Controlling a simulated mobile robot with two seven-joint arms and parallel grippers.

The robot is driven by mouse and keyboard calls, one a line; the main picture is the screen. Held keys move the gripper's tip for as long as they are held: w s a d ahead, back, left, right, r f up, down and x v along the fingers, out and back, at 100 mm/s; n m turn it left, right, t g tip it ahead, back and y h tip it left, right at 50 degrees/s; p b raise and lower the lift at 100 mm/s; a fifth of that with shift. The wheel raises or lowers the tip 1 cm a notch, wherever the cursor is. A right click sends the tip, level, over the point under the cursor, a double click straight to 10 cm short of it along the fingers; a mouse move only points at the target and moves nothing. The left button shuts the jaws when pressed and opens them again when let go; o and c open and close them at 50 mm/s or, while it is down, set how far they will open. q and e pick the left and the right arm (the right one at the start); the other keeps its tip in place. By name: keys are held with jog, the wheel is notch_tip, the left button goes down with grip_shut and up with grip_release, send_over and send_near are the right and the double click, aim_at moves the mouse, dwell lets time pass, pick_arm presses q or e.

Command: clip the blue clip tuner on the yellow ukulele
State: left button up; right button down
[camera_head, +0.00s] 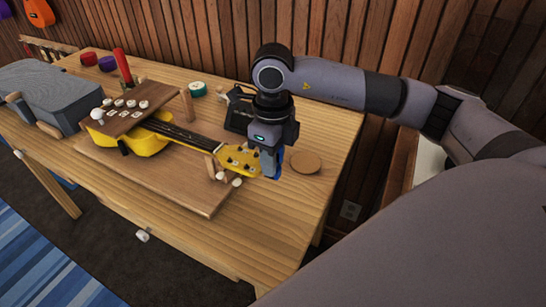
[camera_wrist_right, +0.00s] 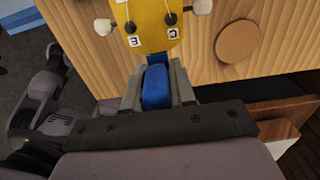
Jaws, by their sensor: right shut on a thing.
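The yellow ukulele (camera_head: 148,139) lies on a brown wooden board (camera_head: 170,184), its neck pointing right and its yellow headstock (camera_head: 240,160) near the board's right edge. The headstock (camera_wrist_right: 150,22) also shows at the top of the right wrist view, with white tuning pegs. My right gripper (camera_head: 271,165) is shut on the blue clip tuner (camera_wrist_right: 156,88), just off the headstock's end. The tuner's front part reaches the headstock's edge in the wrist view; I cannot tell whether it grips it. My left gripper is not in view.
A round wooden disc (camera_head: 305,162) lies right of my gripper on the table (camera_head: 262,232). A dark stand-like object (camera_head: 238,112) is behind the headstock. A green-white roll (camera_head: 197,89), a red upright tool (camera_head: 122,66) and a large grey object (camera_head: 45,92) are farther left.

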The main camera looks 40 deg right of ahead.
jog(key=shift+w+a, duration=0.3)
jog(key=shift+w, duration=0.2)
jog(key=shift+w+a, duration=0.25)
jog(key=shift+w, duration=0.25)
dwell(1.0)
jog(key=c, duration=0.8)
grip_release()
jog(key=shift+c, duration=0.2)
